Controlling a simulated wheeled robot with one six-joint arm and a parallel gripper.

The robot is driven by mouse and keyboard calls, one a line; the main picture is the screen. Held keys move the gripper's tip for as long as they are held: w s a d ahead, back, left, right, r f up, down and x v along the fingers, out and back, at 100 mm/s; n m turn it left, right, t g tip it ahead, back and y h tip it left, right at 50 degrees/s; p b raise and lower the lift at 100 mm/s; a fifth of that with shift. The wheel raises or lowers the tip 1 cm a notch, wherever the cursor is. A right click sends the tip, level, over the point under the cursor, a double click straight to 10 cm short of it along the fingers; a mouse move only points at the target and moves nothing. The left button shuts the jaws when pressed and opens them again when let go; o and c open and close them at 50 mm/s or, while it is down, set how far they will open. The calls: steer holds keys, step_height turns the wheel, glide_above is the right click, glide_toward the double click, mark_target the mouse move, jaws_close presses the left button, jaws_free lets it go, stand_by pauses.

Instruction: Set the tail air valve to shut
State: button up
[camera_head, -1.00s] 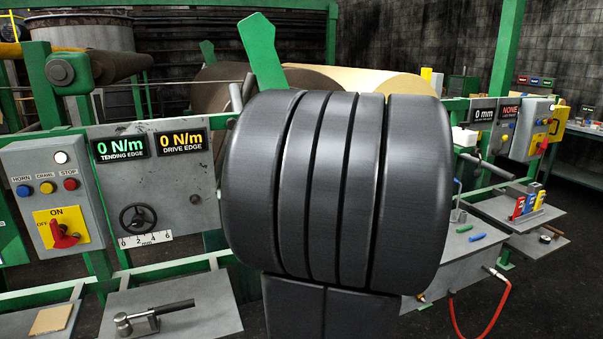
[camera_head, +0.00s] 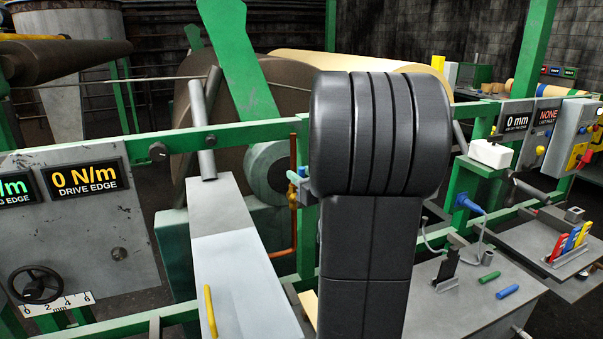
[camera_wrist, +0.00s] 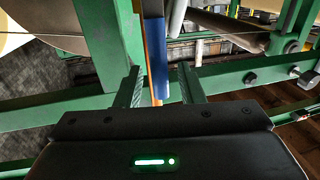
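A copper pipe with a brass valve body (camera_head: 293,196) stands on the green frame, just left of my arm in the head view. A small blue-green piece (camera_head: 297,176) shows beside it; I cannot tell whether it is the valve's handle or a fingertip. In the wrist view, a long blue handle (camera_wrist: 157,65) runs along the orange-copper pipe (camera_wrist: 149,40). My gripper (camera_wrist: 160,73) is open, with the handle and pipe showing between its two fingers. I cannot tell whether either finger touches them. My arm hides most of the gripper in the head view.
The green frame rail (camera_head: 120,148) crosses close to the valve. A grey sloping plate with a yellow handle (camera_head: 210,311) lies left of my arm. A grey bench (camera_head: 460,310) with green and blue cylinders stands right. A large brown roll (camera_head: 205,125) is behind.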

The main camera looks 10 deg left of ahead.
steer(key=shift+w+a, duration=0.25)
jaws_close()
